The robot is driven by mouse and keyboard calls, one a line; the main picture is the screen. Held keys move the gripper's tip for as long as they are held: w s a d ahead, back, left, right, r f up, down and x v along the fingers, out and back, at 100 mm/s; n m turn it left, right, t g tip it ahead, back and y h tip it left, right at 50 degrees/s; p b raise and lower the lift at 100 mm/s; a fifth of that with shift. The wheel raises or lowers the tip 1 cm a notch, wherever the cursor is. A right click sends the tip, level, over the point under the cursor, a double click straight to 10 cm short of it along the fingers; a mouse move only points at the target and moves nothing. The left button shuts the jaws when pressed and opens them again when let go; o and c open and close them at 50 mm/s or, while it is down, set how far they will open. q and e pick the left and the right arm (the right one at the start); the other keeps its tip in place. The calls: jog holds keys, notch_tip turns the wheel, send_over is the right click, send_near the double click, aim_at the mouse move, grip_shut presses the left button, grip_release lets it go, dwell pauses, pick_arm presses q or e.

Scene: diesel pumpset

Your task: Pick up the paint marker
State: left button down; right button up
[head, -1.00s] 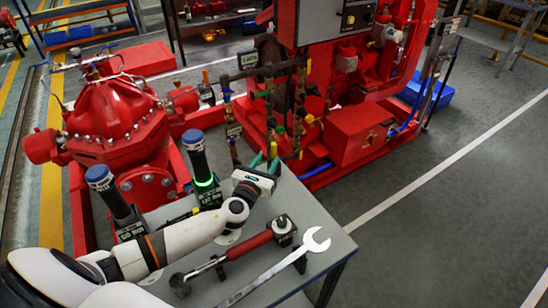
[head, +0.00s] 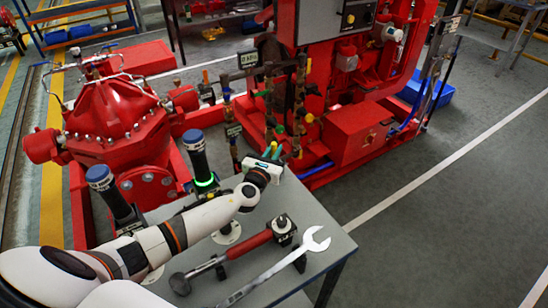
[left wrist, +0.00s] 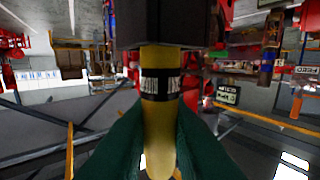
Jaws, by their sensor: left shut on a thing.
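My left gripper (head: 272,150) is past the far edge of the grey table, above the floor. Its green fingers are shut on a yellow stick-shaped thing with a black lettered band, which looks like the paint marker (left wrist: 160,145). In the left wrist view the marker lies lengthwise between the two fingers (left wrist: 160,130), its rounded yellow end toward the bottom. In the head view the marker is too small and covered to make out clearly. My right gripper is not in view.
On the grey table (head: 330,262) lie a spanner (head: 275,268) and a red-handled torque wrench (head: 250,243). Two blue-capped dark cylinders (head: 200,165) (head: 112,195) stand at its left. Red pump machinery (head: 110,110) stands behind. Floor at the right is clear.

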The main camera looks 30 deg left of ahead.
pick_arm(q)
jog(key=shift+r, duration=0.1)
notch_tip(320, 180, up, 9)
jog(key=p, duration=0.3)
jog(key=shift+r+p, duration=0.15)
jog(key=shift+p, duration=0.15)
jog(key=shift+r, duration=0.3)
jog(key=c, duration=2)
grip_release()
jog(key=shift+c, duration=0.2)
grip_shut()
jog(key=shift+s+f, duration=0.1)
jog(key=shift+f, duration=0.05)
